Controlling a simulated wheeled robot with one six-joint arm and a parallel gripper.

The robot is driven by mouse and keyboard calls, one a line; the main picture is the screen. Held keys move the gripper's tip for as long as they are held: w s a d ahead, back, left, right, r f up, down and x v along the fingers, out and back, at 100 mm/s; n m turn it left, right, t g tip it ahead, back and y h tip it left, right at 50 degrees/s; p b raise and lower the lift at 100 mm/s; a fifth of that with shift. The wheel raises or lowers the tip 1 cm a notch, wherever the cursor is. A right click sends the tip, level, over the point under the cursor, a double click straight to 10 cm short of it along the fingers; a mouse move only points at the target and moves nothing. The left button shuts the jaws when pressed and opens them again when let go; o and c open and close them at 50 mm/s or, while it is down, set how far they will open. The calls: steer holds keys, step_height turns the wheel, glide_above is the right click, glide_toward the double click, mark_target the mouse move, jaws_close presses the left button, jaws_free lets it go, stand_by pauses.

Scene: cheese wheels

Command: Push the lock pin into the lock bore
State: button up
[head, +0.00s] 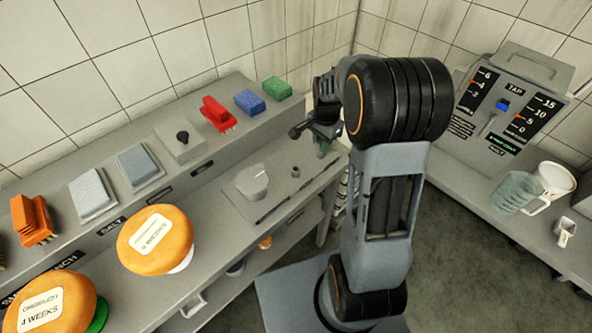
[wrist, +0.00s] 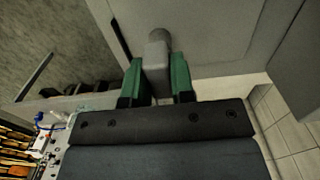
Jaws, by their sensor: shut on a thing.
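In the wrist view my gripper (wrist: 157,66) has its two green fingers closed on a grey block-shaped piece (wrist: 158,50), which looks like the head of the lock pin. The piece's rounded far end lies against or just in front of a flat grey panel (wrist: 220,35); I cannot tell whether it touches or enters it. The lock bore is not visible. In the head view my gripper (head: 322,146) is low by the right end of the grey bench, largely hidden by my arm, and the pin cannot be made out there.
Two orange cheese wheels (head: 157,239) stand at the bench's left. A whitish round piece (head: 252,181) and a small grey peg (head: 295,171) are on the bench. Brushes and red, blue and green blocks (head: 277,88) line the raised shelf. A tap panel (head: 508,100) and jugs stand right.

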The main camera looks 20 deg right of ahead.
steer(key=shift+r, duration=0.2)
jaws_close()
steer(key=shift+r+p, duration=2.1)
steer(key=shift+r, duration=0.45)
steer(key=shift+r, duration=0.1)
steer(key=shift+r+p, duration=1.15)
steer(key=shift+r, duration=0.3)
steer(key=shift+f, duration=0.1)
